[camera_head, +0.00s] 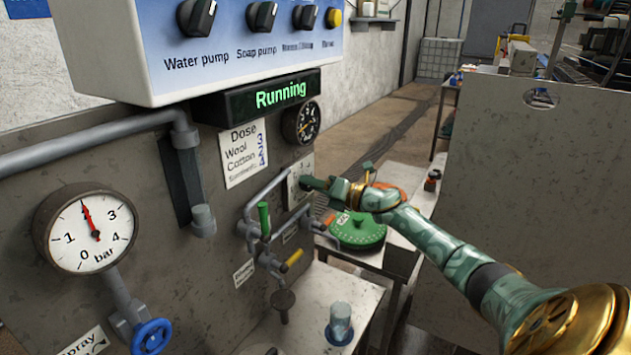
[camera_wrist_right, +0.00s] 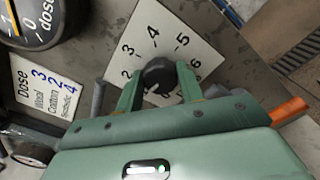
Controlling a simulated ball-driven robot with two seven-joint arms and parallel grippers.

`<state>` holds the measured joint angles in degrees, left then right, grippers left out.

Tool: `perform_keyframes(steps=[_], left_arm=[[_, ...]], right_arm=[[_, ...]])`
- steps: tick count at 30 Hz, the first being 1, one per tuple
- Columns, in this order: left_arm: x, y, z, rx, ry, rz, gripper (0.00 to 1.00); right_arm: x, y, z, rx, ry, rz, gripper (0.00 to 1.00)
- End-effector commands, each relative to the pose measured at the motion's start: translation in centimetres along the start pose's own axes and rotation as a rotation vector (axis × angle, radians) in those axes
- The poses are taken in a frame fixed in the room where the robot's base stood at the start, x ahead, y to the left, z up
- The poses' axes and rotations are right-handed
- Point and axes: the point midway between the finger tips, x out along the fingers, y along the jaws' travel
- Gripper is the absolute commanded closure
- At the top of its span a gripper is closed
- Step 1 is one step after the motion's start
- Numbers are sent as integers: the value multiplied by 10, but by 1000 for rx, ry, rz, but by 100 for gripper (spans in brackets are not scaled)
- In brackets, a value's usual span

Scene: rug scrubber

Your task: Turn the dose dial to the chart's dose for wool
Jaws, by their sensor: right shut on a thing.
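In the right wrist view the two green fingers (camera_wrist_right: 158,82) are shut on the black dose dial (camera_wrist_right: 157,71). I cannot tell which number the dial points at. The dose chart (camera_head: 243,153), also in the right wrist view (camera_wrist_right: 45,87), appears to read wool 3, cotton 2, synthetic 4. A black dose gauge (camera_head: 301,122) is above the dial. My left gripper is not in view.
A display (camera_head: 257,98) reads "Running" under the switch box (camera_head: 240,50). Pipes with a green-handled valve (camera_head: 264,218) and a yellow-handled one (camera_head: 291,261) are left of and below the dial. A green round thing (camera_head: 357,231) is under my right arm. A bar gauge (camera_head: 90,231) is at left.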

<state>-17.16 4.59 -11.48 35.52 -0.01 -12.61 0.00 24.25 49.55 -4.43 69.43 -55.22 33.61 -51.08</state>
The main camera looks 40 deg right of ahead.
Motion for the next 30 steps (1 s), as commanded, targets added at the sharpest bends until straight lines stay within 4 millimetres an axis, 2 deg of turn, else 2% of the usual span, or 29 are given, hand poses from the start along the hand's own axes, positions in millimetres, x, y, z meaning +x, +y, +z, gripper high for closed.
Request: perform_keyframes(steps=[30], left_arm=[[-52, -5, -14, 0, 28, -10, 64]], right_arm=[[0, -1, 1, 964, -1, -1, 85]])
